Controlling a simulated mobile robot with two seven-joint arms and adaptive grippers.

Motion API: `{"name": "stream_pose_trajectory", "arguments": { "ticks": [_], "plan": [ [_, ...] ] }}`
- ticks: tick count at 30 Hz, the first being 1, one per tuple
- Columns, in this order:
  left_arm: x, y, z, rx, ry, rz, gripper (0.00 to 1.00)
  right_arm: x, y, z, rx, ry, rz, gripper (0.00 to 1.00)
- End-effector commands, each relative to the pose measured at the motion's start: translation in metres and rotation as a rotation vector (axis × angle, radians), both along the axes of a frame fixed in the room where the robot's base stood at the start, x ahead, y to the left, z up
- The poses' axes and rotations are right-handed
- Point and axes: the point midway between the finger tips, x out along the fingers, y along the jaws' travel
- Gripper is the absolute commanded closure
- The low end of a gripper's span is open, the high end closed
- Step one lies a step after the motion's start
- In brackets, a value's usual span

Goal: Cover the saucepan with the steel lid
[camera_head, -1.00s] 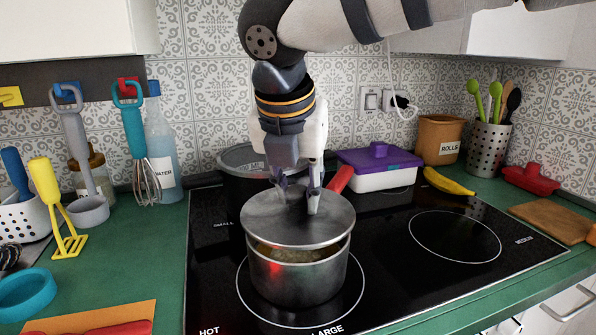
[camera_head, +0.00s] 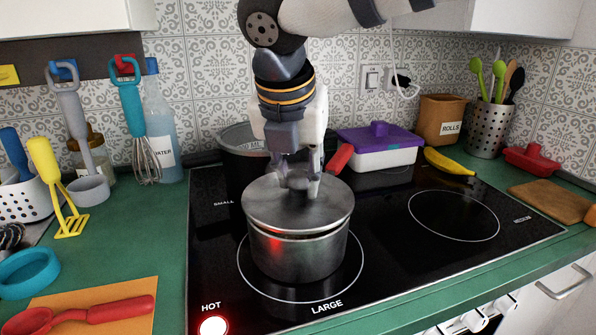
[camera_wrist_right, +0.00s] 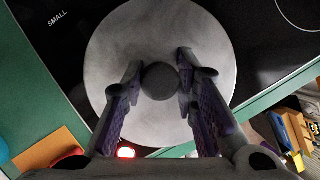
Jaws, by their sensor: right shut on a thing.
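The steel saucepan (camera_head: 295,258) stands on the front burner ring marked LARGE, with its red handle (camera_head: 340,158) pointing to the back right. The round steel lid (camera_head: 270,210) is over its mouth and hides the contents. A thin dark gap shows under the lid's front edge, so I cannot tell whether it rests fully on the rim. My right gripper (camera_head: 298,184) points down above the lid, shut on its knob. In the right wrist view the fingers stand on both sides of the dark knob (camera_wrist_right: 160,81). My left gripper is not in view.
A dark pot (camera_head: 240,150) stands behind the saucepan on the left. A purple-lidded box (camera_head: 380,147) and a banana (camera_head: 449,162) lie behind right. A red HOT light (camera_head: 214,326) glows at the hob's front. The right burner ring (camera_head: 455,216) is clear.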

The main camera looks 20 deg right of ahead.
Motion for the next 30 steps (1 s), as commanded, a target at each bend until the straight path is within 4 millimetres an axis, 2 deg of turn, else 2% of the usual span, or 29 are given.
{"name": "stream_pose_trajectory", "arguments": {
  "ticks": [29,30],
  "plan": [
    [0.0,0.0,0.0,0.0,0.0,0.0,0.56,0.0,0.0,-0.015,0.0,0.0,0.0,1.0],
    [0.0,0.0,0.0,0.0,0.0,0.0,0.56,0.0,0.0,-0.015,0.0,0.0,0.0,0.69]
  ]
}}
